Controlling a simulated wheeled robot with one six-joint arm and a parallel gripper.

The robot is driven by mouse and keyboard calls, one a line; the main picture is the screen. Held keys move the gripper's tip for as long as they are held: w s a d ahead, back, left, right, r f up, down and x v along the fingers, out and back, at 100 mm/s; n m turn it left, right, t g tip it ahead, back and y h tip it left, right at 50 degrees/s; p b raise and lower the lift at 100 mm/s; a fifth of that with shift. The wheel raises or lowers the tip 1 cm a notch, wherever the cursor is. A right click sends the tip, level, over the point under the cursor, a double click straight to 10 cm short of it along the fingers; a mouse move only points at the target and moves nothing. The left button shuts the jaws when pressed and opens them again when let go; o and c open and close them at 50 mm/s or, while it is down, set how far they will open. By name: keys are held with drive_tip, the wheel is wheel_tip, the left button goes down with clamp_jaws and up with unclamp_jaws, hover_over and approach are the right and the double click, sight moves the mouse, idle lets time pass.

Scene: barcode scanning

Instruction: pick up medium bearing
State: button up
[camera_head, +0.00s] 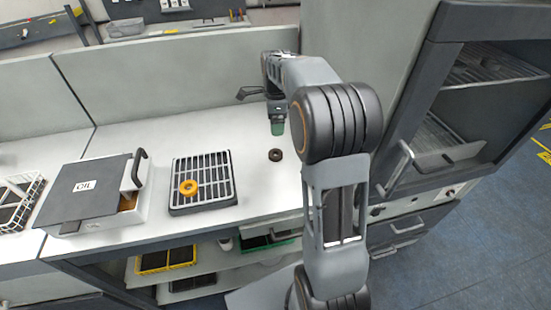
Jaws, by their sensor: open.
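A small dark ring (275,155), which looks like a bearing, lies flat on the white worktop. A yellow-orange ring (188,187) lies on the black slatted rack (233,194) to its left. I cannot tell from size alone which ring is the medium bearing. My gripper (277,128) hangs at the end of my arm, pointing down, with a greenish tip. In the picture it is just above the dark ring, apart from it. Its fingers are small and hard to make out, and it appears empty.
A grey box marked OIL (84,186), with a dark handle, stands left of the rack. A white wire basket (38,188) is at the far left. A grey partition (170,80) stands behind the worktop. An open-fronted dark cabinet (440,165) stands at the right.

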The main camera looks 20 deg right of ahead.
drive_tip(key=m, duration=0.1)
hover_over(277, 153)
wheel_tip(277, 153, down, 8)
drive_tip(key=shift+f, duration=0.1)
drive_tip(key=shift+f+p, duration=0.45)
drive_tip(key=shift+f, duration=2.75)
drive_tip(key=shift+c, duration=0.4)
drive_tip(key=c, duration=1)
drive_tip(key=shift+r, duration=0.15)
